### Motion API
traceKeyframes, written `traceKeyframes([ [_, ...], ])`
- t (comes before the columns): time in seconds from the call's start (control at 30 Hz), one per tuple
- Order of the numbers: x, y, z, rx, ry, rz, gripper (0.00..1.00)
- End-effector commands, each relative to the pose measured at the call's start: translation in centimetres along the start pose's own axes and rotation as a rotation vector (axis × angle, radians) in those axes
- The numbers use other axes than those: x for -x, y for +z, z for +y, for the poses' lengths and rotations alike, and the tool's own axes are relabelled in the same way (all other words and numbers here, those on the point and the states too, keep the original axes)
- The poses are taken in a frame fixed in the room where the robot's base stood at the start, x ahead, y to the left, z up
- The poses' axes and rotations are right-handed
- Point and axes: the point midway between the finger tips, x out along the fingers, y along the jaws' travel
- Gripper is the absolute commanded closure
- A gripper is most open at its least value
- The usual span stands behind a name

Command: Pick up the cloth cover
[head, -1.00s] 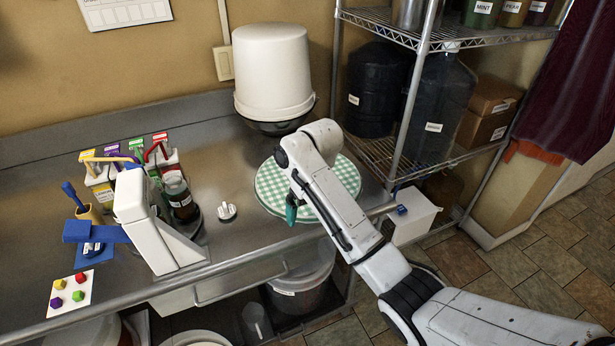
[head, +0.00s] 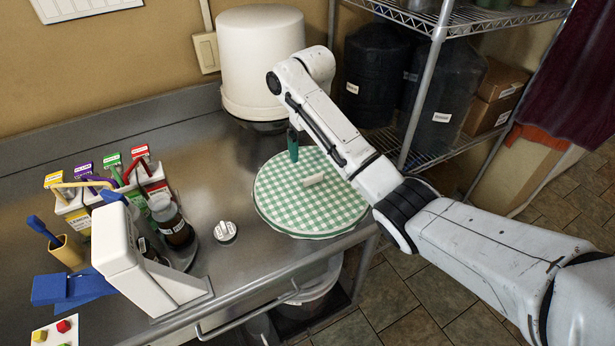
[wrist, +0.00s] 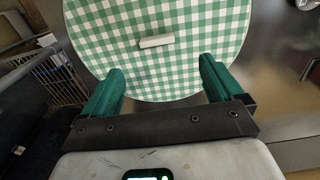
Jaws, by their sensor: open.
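The cloth cover (head: 290,205) is a round green-and-white checked disc lying flat on the steel counter near its front edge. A small pale bar-shaped handle (head: 314,180) sits on its top, and it also shows in the wrist view (wrist: 156,41). In the wrist view the checked cover (wrist: 205,60) fills the upper middle. My gripper (wrist: 160,85) is open and empty, with its two green fingers apart, and the handle lies beyond and between them. In the head view a green finger of my gripper (head: 293,146) shows above the cover's back edge; the rest is hidden behind my arm.
A white bucket-shaped container (head: 262,65) stands behind the cover. A white knob-like piece (head: 225,232) and a dark labelled jar (head: 171,222) stand to the left. A wire shelf (head: 440,30) with dark jugs is at the right. Bare counter lies left of the cover.

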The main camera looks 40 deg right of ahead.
Motion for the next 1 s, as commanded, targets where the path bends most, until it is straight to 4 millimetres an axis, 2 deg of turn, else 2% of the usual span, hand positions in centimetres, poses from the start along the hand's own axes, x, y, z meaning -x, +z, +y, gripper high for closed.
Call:
traceKeyframes([
  [0.4, -4.7, 0.1, 0.0, 0.000, 0.000, -0.002, 0.06],
  [0.63, -6.5, 0.2, 0.3, -0.001, 0.000, -0.003, 0.06],
  [0.83, -9.4, 0.3, 0.6, 0.000, 0.001, -0.003, 0.06],
  [1.0, -10.7, 0.3, 0.6, -0.001, 0.000, -0.001, 0.06],
])
